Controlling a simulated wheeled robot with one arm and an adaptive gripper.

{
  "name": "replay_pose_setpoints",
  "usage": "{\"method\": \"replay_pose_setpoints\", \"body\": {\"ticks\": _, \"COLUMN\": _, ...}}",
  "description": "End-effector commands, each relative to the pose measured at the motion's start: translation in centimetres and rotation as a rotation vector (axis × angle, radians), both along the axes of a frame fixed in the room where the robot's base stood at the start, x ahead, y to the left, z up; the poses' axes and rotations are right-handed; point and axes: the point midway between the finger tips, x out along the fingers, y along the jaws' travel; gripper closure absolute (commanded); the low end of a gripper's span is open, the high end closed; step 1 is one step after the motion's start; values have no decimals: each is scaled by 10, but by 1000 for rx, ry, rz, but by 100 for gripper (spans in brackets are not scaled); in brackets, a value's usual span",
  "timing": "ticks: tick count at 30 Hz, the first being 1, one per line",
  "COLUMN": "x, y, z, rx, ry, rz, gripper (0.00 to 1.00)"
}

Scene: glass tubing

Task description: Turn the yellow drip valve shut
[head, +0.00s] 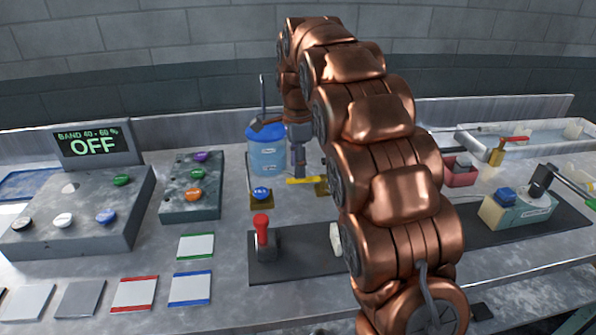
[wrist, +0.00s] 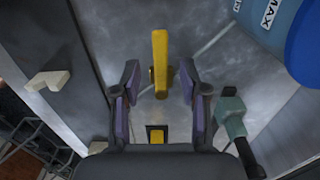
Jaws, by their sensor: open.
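The yellow drip valve's handle (head: 303,180) shows in the head view as a short bar beside the blue vessel. In the wrist view the yellow handle (wrist: 160,62) runs lengthwise up the picture, between my fingers. My gripper (head: 299,165) points down over the handle. In the wrist view my gripper (wrist: 159,72) is open, with one purple-padded finger on each side of the handle and a gap on both sides. The valve's body under the handle is not clear in either view.
A blue vessel (head: 268,152) stands just left of my gripper; its MAX mark shows in the wrist view. A display (head: 95,145) reads "BAND 40 - 60 %" and "OFF". A red-knobbed lever (head: 262,232) stands in front. Button panels (head: 190,205) are at left.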

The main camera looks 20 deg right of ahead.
Motion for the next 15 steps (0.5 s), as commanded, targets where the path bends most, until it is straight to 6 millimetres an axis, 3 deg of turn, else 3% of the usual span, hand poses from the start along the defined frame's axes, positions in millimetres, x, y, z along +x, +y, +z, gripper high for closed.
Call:
{"method": "replay_pose_setpoints", "body": {"ticks": 6, "x": 1, "y": 0, "z": 27, "rx": 0, "ry": -2, "rz": 0, "gripper": 56}}
{"method": "replay_pose_setpoints", "body": {"ticks": 15, "x": 0, "y": 0, "z": 44, "rx": 0, "ry": 1, "rz": 0, "gripper": 56}}
